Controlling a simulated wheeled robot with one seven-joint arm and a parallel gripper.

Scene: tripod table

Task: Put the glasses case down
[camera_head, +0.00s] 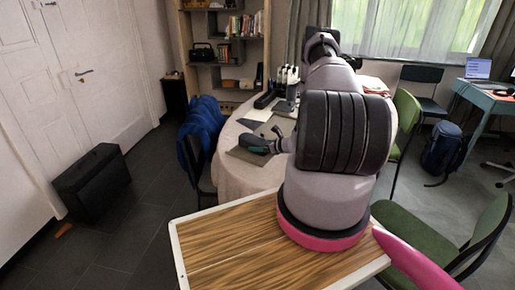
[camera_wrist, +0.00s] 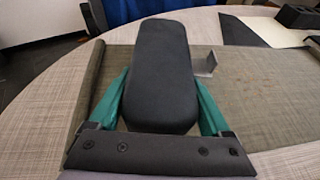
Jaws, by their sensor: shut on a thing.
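The glasses case (camera_wrist: 160,70) is a dark grey, rounded oblong. In the wrist view it lies between the green fingers of my gripper (camera_wrist: 160,85), which is shut on it. In the head view my gripper (camera_head: 262,146) is low over the near left part of the round table (camera_head: 232,178). A grey-green mat (camera_wrist: 245,100) lies under and around the case. I cannot tell whether the case touches the mat or hangs just above it. The case's underside is hidden.
A small grey metal bracket (camera_wrist: 205,63) stands just right of the case. A dark flat sheet (camera_wrist: 240,32) and a black block (camera_wrist: 298,16) lie farther back. A chair with a blue cover (camera_head: 203,130) stands at the table's left. Bare mat lies right of the case.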

